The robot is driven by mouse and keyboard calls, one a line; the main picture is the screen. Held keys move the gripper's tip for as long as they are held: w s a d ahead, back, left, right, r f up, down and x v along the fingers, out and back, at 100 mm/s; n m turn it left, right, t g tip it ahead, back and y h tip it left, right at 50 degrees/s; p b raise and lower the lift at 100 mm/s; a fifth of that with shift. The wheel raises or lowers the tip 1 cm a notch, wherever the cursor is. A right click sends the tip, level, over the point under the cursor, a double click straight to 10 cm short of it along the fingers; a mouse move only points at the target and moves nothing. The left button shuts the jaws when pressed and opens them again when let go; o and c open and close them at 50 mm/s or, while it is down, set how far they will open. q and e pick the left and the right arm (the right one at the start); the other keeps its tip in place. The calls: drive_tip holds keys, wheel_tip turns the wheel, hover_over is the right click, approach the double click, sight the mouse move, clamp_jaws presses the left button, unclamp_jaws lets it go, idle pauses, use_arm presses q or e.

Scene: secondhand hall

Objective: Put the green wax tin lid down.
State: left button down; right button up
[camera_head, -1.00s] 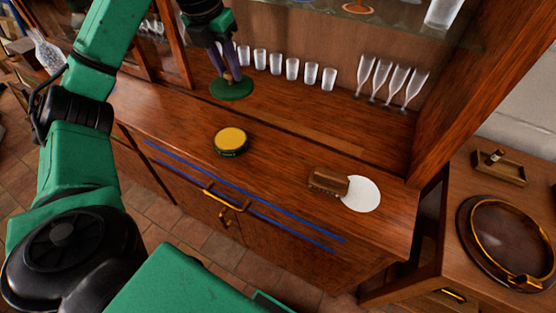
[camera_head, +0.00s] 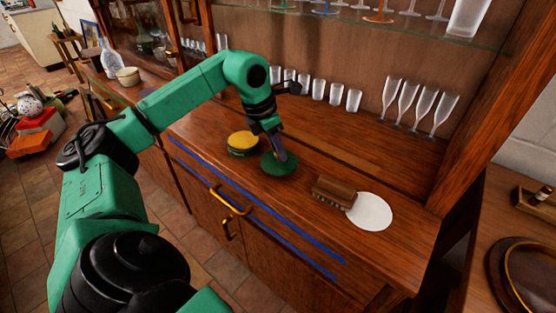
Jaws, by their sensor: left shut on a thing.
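My left gripper (camera_head: 279,152) is shut on the green wax tin lid (camera_head: 277,166), a round dark green disc. The gripper points down, and the lid is at or just above the wooden cabinet top; I cannot tell whether it touches. The open wax tin (camera_head: 242,143), with yellow wax, stands on the cabinet top just left of the lid. A wooden brush (camera_head: 333,191) lies to the right, its end by a white round disc (camera_head: 372,212). My right gripper is not in view.
Small glasses (camera_head: 319,89) and tall flutes (camera_head: 407,101) stand in a row behind on the cabinet. Two blue lines (camera_head: 250,214) run along the front edge, above brass handles (camera_head: 230,201). Bare wood (camera_head: 225,170) lies in front of the tin.

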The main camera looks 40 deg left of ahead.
sight(266, 164)
use_arm(q)
drive_tip(key=shift+f, duration=1.25)
drive_tip(key=shift+f, duration=0.1)
drive_tip(key=c, duration=0.6)
unclamp_jaws()
drive_tip(key=shift+r, duration=0.2)
drive_tip(key=p+v, duration=0.1)
drive_tip(key=v, duration=1.1)
drive_tip(key=shift+p, duration=0.4)
